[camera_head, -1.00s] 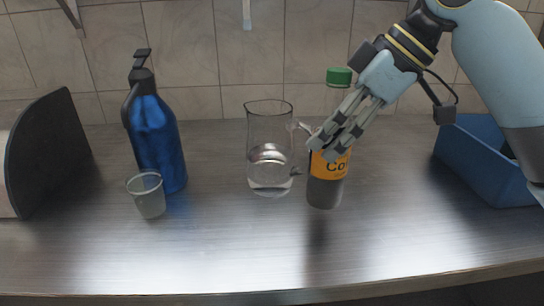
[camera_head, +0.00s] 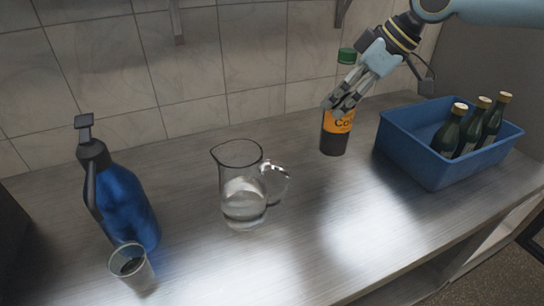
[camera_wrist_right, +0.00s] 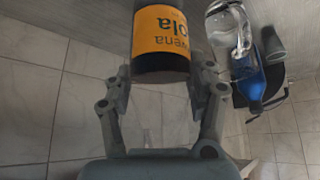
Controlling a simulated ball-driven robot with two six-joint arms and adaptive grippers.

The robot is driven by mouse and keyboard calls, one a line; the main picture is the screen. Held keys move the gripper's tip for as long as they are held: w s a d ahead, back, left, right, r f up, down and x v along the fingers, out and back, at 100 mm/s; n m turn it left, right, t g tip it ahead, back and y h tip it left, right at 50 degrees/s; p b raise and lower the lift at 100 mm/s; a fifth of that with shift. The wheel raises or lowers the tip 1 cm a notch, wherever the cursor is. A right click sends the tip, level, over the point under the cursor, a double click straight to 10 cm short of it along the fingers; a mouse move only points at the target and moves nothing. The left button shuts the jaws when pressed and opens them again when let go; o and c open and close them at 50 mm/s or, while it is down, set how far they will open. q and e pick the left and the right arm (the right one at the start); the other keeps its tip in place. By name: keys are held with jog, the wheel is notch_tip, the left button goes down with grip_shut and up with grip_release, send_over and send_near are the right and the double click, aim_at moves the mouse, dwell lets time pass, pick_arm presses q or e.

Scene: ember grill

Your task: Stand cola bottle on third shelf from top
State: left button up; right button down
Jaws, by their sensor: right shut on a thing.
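The cola bottle (camera_head: 335,143) has a green cap, dark contents and an orange label. It is upright at the back of the counter, left of the blue crate. My right gripper (camera_head: 343,106) is shut on it around its upper body, coming from the upper right. Whether its base touches the counter is not clear. In the right wrist view the bottle's orange label (camera_wrist_right: 160,30) appears upside down between the two fingers (camera_wrist_right: 163,80). My left gripper is not in view. No tiered shelf is clearly visible.
A glass pitcher (camera_head: 241,195) with clear liquid stands mid-counter. A blue flask (camera_head: 127,210) and a small cup (camera_head: 140,278) are at left. The blue crate (camera_head: 430,165) at right holds green bottles (camera_head: 450,135). The tiled wall (camera_head: 110,60) is behind; the front middle counter is clear.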

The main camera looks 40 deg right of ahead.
jog(key=w+a+f, duration=0.3)
jog(key=a+f, duration=0.6)
jog(key=f, duration=0.1)
jog(key=shift+w+a, duration=0.35)
jog(key=shift+w, duration=0.05)
jog(key=shift+f, duration=0.1)
jog(key=shift+c, duration=2.1)
grip_release()
